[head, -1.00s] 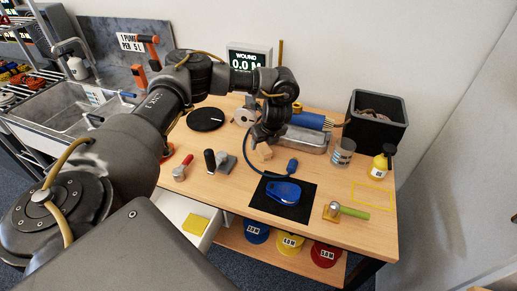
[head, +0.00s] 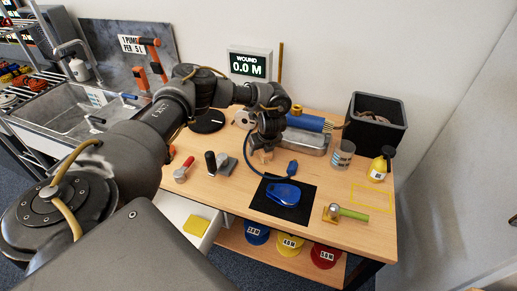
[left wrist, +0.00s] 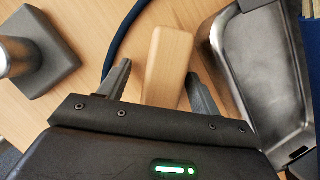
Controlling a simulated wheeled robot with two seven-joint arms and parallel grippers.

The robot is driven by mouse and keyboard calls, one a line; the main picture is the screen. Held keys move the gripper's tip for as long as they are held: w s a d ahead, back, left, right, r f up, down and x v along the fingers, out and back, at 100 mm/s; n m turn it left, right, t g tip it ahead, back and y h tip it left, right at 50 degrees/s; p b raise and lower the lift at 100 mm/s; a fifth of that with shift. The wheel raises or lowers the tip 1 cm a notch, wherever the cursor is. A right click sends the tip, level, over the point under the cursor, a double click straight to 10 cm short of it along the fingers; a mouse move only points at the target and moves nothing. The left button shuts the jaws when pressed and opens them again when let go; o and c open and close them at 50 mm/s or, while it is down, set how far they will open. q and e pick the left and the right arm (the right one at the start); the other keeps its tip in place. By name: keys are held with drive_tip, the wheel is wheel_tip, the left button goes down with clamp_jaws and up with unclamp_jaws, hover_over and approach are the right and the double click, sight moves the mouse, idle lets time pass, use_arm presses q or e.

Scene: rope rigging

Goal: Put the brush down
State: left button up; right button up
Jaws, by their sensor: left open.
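The brush shows as a pale wooden block (left wrist: 168,65) in the left wrist view, lying between my two spread fingers with a gap at the right finger. In the head view only a small part of its wood (head: 265,157) shows under my left gripper (head: 263,152); the rest is hidden. My left gripper is open around the block, low over the table. It also shows in the left wrist view (left wrist: 158,85). Bristles cannot be seen. My right gripper is not in view.
A metal tray (head: 308,141) is close on the right, with a blue roll (head: 308,122) over it. A blue cord curves past on the left to a blue device (head: 284,193) on a black mat (head: 260,207). A grey-based black-handled tool (head: 222,165) stands to the left.

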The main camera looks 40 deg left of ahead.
use_arm(q)
drive_tip(key=shift+f, duration=0.1)
drive_tip(key=c, duration=1.2)
drive_tip(key=shift+o, duration=0.2)
drive_tip(key=shift+r, duration=0.35)
drive_tip(key=v, duration=0.4)
drive_tip(key=shift+s+a+r+b, duration=0.25)
drive_tip(key=shift+r+b, duration=0.05)
drive_tip(key=shift+r, duration=0.1)
drive_tip(key=s+d+r+p, duration=0.2)
drive_tip(key=s+d+r, duration=0.5)
drive_tip(key=s, duration=0.3)
drive_tip(key=shift+d+r, duration=0.25)
drive_tip(key=shift+r, duration=0.3)
